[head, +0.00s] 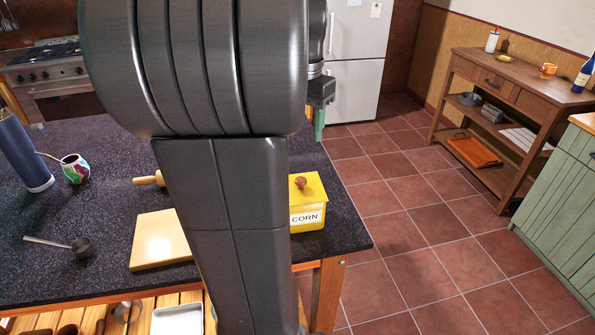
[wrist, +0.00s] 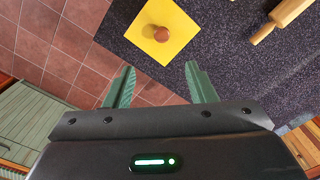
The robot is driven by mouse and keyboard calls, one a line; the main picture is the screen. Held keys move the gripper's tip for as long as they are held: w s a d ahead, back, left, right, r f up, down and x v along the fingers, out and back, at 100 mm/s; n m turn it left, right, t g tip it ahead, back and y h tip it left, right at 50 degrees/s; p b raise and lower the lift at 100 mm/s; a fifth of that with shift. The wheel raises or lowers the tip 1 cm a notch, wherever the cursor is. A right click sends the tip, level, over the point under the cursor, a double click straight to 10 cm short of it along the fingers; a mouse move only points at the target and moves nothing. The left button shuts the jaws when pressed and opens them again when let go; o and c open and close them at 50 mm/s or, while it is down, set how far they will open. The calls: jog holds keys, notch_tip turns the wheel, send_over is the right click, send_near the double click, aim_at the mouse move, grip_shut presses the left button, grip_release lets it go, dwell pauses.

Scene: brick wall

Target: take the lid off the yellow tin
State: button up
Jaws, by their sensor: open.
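The yellow tin (head: 308,213), marked CORN, stands upright near the right edge of the dark countertop. Its flat yellow lid (head: 315,184) is on top, with a round brown knob (head: 301,182). In the wrist view the lid (wrist: 180,48) shows from above, with its knob (wrist: 161,34) ahead of the fingertips. My gripper (wrist: 157,72) is open and empty, its two green fingers apart, and does not touch the lid. In the head view part of the gripper (head: 319,122) shows above and beyond the tin; my arm hides the tin's left side.
The dark countertop (head: 100,215) holds a cutting board (head: 158,240), a rolling pin (head: 149,181), a measuring cup (head: 80,246), a patterned mug (head: 75,170) and a blue bottle (head: 22,153). Open tiled floor (head: 420,240) lies right of the counter. A wooden shelf unit (head: 480,125) stands farther right.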

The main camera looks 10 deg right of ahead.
send_over(303, 180)
notch_tip(303, 180, down, 8)
jog(key=shift+r, duration=0.1)
jog(key=shift+w+a+f+p, duration=0.1)
jog(key=shift+a+f+p, duration=0.05)
jog(key=shift+f, duration=1.25)
jog(key=shift+w+a+f+p, duration=0.1)
jog(key=shift+f+p, duration=0.05)
jog(key=shift+f, duration=1.2)
jog(key=c, duration=1)
